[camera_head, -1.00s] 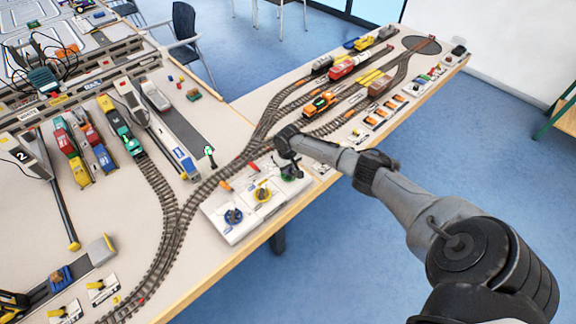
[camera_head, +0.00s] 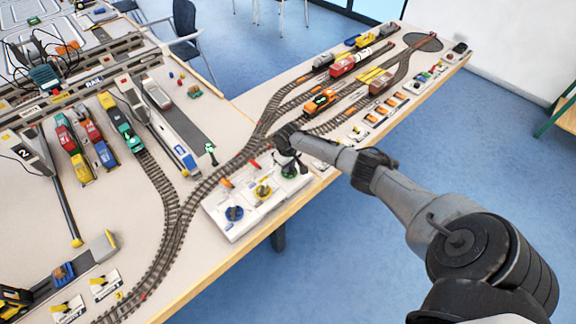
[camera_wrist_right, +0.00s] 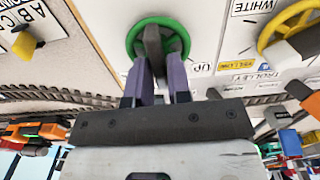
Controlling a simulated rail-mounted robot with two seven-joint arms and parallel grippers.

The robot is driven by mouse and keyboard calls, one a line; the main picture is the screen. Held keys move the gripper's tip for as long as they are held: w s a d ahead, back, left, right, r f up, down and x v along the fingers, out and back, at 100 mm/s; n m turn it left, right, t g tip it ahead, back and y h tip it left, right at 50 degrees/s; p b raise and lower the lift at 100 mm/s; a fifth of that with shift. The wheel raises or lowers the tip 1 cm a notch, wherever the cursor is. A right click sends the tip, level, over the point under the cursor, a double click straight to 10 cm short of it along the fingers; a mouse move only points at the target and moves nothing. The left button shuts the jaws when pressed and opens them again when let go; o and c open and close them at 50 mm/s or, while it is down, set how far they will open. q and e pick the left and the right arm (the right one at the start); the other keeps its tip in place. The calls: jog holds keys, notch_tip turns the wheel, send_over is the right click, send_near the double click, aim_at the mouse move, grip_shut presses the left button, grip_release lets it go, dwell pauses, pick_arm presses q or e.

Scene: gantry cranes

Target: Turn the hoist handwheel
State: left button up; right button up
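The control panel (camera_head: 238,232) is a white box at the table's front edge. It carries a blue wheel (camera_head: 233,213), a yellow wheel (camera_head: 263,190) and a green handwheel (camera_head: 289,172). In the right wrist view the green handwheel (camera_wrist_right: 131,38) has a dark grey grip bar across it, with an "UP" label beside it. My right gripper (camera_head: 290,162) is over the green handwheel. In the wrist view its purple fingers (camera_wrist_right: 160,72) sit on both sides of the grip bar and appear closed on it. A HOIST label cannot be read at this wheel. My left gripper is not in view.
The yellow wheel (camera_wrist_right: 274,30) with its "TROLLEY" label is close to the right gripper in the wrist view. Model tracks (camera_head: 172,225) run behind the panel, with an orange locomotive (camera_head: 320,103) beyond. A small green-topped post (camera_head: 210,150) stands behind the panel. Floor is open in front.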

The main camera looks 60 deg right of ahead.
jog(key=o, duration=0.3)
jog(key=shift+o, duration=0.2)
notch_tip(320, 180, up, 14)
jog(key=p, duration=0.2)
jog(key=shift+f, duration=0.1)
dwell(0.4)
